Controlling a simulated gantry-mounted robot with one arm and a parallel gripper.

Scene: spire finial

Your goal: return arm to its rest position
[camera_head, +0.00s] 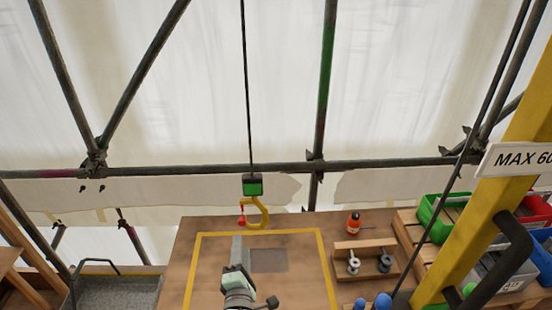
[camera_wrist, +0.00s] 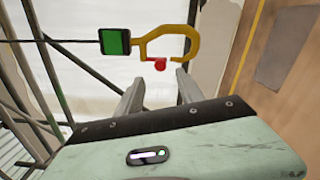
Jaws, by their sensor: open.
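My gripper (camera_wrist: 158,95) shows in the wrist view with its two fingers apart and nothing between them. In the head view my gripper (camera_head: 238,245) is above the wooden table (camera_head: 200,232), at the end of my arm. A yellow hook (camera_head: 258,214) hangs below a green-faced block (camera_head: 252,186) on a dark cable, with a small red part on it. In the wrist view the hook (camera_wrist: 188,38) and the green-faced block (camera_wrist: 117,41) lie beyond the fingertips; the hook looks apart from them.
A yellow outline (camera_head: 320,250) and a grey patch (camera_head: 269,260) mark the table. Bins (camera_head: 440,215) and a yellow post (camera_head: 500,190) are further right. Scaffold poles (camera_head: 200,169) cross behind.

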